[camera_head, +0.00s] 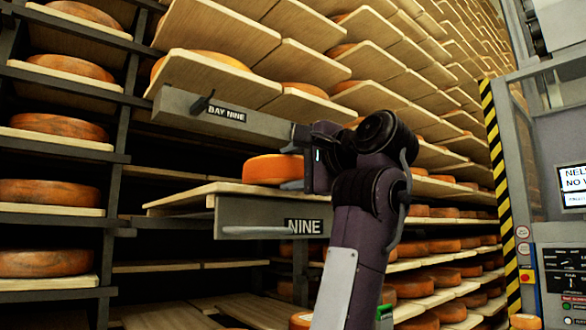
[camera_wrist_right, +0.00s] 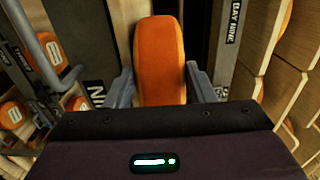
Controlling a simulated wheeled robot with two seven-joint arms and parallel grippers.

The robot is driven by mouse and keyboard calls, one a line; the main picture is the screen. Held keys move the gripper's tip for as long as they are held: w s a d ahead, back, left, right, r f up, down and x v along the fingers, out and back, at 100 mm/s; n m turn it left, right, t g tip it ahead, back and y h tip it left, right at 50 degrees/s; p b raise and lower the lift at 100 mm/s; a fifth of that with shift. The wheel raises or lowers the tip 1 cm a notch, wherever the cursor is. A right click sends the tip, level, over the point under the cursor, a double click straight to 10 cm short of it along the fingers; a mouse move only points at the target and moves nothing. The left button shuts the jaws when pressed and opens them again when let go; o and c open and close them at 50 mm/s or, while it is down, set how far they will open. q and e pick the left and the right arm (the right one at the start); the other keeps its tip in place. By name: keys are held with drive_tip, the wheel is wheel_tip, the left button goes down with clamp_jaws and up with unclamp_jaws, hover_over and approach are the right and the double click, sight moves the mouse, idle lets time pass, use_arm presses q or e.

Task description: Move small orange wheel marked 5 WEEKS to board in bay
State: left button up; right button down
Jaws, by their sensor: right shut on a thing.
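A small orange cheese wheel (camera_head: 272,169) is in the bay marked BAY NINE, right at the pale wooden board (camera_head: 180,197). I cannot tell whether its underside touches the board. My right gripper (camera_head: 291,184) reaches in from the right and is shut on the wheel. In the right wrist view the orange wheel (camera_wrist_right: 159,55) sits between the two grey fingers of the right gripper (camera_wrist_right: 160,90). No 5 WEEKS marking is readable on it. My left gripper is not in view.
A grey BAY NINE beam (camera_head: 226,113) runs above the wheel, and a grey NINE panel with a handle (camera_head: 268,217) is below the board's front. Racks with several wheels (camera_head: 58,130) surround the bay. A striped post (camera_head: 497,165) and control cabinet (camera_head: 562,262) stand at right.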

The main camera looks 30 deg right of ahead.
drive_tip(key=shift+s, duration=0.1)
drive_tip(key=c, duration=1)
unclamp_jaws()
drive_tip(key=o, duration=0.4)
drive_tip(key=shift+s+a, duration=0.1)
drive_tip(key=shift+o, duration=0.2)
drive_tip(key=shift+f, duration=0.25)
drive_tip(key=s+b, duration=0.3)
drive_tip(key=s, duration=0.4)
drive_tip(key=shift+s+d+r, duration=0.15)
drive_tip(key=shift+s+d, duration=0.2)
